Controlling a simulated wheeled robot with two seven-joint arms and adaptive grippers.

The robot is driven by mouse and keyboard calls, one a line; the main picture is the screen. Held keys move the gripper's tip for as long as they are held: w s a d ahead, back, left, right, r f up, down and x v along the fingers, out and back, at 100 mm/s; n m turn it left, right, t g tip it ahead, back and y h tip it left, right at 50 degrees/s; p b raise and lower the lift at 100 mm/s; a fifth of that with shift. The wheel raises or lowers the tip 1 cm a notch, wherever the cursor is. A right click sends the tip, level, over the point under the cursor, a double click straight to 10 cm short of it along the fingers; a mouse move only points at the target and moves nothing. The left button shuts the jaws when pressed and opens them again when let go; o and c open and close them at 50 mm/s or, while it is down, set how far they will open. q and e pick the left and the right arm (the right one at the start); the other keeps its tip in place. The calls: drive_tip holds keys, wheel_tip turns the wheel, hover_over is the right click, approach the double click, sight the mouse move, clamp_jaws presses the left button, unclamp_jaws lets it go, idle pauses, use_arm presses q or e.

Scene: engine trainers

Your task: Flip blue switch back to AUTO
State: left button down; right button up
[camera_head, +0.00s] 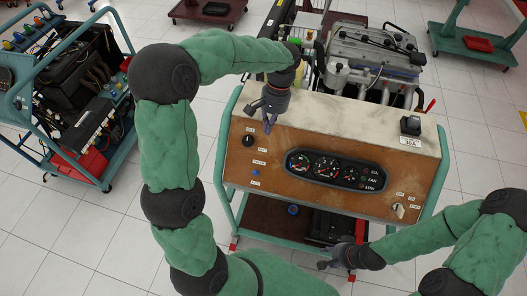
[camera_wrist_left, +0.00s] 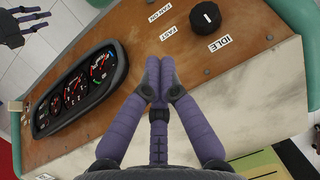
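The blue switch (camera_head: 256,173) is a small blue spot on the lower left of the wooden panel (camera_head: 222,150) in the head view, below a small white label. Its lever position is too small to tell, and it is not visible in the left wrist view. My left gripper (camera_head: 268,124) hangs above the panel's upper left edge, apart from the switch. In the left wrist view my left gripper (camera_wrist_left: 159,68) has its purple fingers together with nothing between them. My right gripper (camera_head: 328,264) is low in front of the panel, fingers spread and empty; it also shows in the left wrist view (camera_wrist_left: 24,25).
A black knob (camera_head: 248,140) sits above the switch, near an IDLE label (camera_wrist_left: 220,43). A gauge cluster (camera_head: 335,170) fills the panel's middle, and a key switch (camera_head: 398,209) is at right. An engine (camera_head: 375,60) stands behind. Another trainer cart (camera_head: 75,90) is at left.

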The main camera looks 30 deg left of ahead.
use_arm(q)
drive_tip(key=b, duration=0.2)
approach(256, 173)
drive_tip(key=w+f, duration=0.1)
drive_tip(key=w+a+f, duration=0.1)
drive_tip(key=f, duration=0.1)
drive_tip(key=w+f, duration=0.2)
drive_tip(key=shift+a, duration=0.3)
drive_tip(key=shift+s+d+f+b, duration=0.1)
drive_tip(key=shift+s+f+b, duration=0.15)
drive_tip(key=shift+s+f, duration=0.3)
drive_tip(key=shift+s+f+b, duration=0.2)
drive_tip(key=shift+s+f, duration=0.1)
drive_tip(key=shift+s, duration=0.4)
drive_tip(key=shift+s+f, duration=0.25)
drive_tip(key=shift+s, duration=0.2)
use_arm(e)
drive_tip(key=f, duration=0.3)
drive_tip(key=shift+s, duration=0.25)
use_arm(q)
drive_tip(key=shift+w, duration=0.1)
use_arm(e)
drive_tip(key=shift+f, duration=0.1)
